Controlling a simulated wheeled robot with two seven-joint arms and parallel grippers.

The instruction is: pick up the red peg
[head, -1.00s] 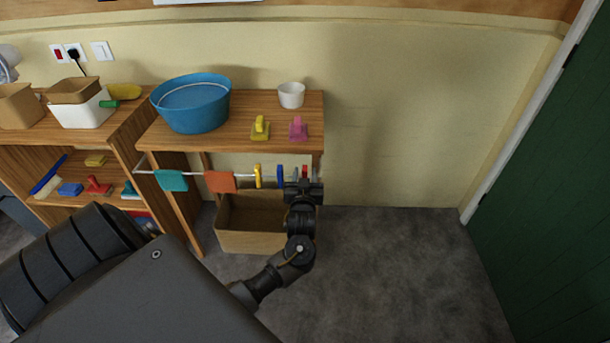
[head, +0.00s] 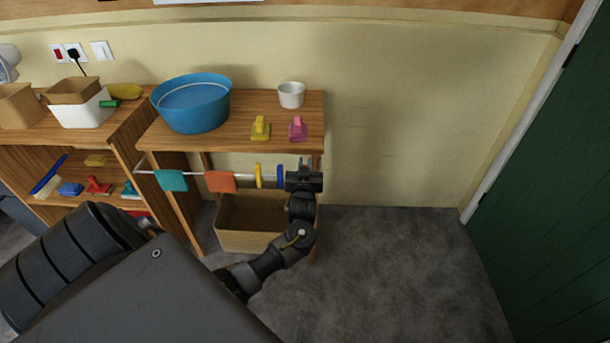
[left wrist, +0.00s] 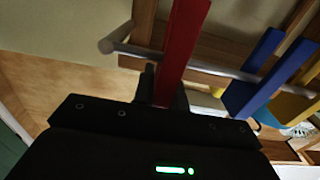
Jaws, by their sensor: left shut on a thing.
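The red peg (left wrist: 183,42) stands out from between my left fingers in the left wrist view, close to the round end of the white rail (left wrist: 225,70). My left gripper (left wrist: 165,88) is shut on it. The rail crosses behind or through the peg; I cannot tell if the peg still clips it. In the head view my left gripper (head: 304,172) is at the rail's right end and hides the peg. Blue pegs (left wrist: 252,75) and a yellow peg (head: 258,175) hang farther along the rail. My right gripper is not in view.
Teal (head: 171,180) and orange (head: 220,181) cloths hang on the rail's left part. A cardboard box (head: 245,240) stands below. The floor at right is clear.

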